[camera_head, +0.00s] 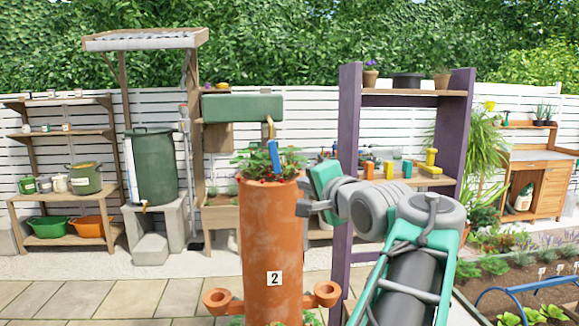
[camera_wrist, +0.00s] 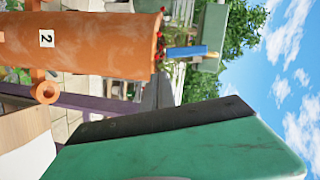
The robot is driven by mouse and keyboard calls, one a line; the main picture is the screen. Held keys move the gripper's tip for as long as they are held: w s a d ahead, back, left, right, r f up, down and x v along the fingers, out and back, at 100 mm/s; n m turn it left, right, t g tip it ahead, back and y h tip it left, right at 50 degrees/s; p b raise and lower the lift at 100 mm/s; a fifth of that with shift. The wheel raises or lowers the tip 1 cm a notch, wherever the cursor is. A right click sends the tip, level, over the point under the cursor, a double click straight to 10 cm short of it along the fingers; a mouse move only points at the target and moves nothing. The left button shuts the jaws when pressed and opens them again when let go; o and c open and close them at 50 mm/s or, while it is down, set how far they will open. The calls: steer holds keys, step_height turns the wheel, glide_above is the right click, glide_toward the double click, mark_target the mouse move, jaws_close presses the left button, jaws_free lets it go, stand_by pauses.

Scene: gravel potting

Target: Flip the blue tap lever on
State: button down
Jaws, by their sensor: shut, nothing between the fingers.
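The blue tap lever (camera_head: 275,157) hangs down at a brass tap (camera_head: 270,130) above the plants in a tall terracotta planter marked 2 (camera_head: 270,245). In the wrist view, which is turned sideways, the blue lever (camera_wrist: 188,51) shows beyond the planter's planted top (camera_wrist: 110,42). My gripper (camera_head: 303,208) is shut and empty. In the head view it appears just right of the planter, below the lever and apart from it. In the wrist view, my gripper's dark and green part fills the lower area.
A green tank (camera_head: 243,107) sits behind the tap. A purple-framed shelf (camera_head: 350,150) with pots and bottles stands behind my arm. Small terracotta cups (camera_head: 217,300) stick out from the planter's lower sides. Paving at the left front is clear.

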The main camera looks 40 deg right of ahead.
mark_target(274, 155)
steer(key=s+d+r+m, duration=0.2)
steer(key=s+r, duration=0.1)
steer(key=r, duration=0.1)
steer(key=w+f+p, duration=0.1)
steer(key=w+p, duration=0.1)
steer(key=w, duration=0.9)
steer(key=shift+w+d+t+h, duration=0.2)
steer(key=shift+t+h, duration=0.1)
steer(key=shift+h, duration=0.1)
steer(key=shift+f, duration=0.1)
steer(key=shift+w+a+f+b, duration=0.4)
steer(key=shift+a+f+b, duration=0.05)
steer(key=shift+a+b, duration=0.25)
steer(key=shift+d, duration=0.1)
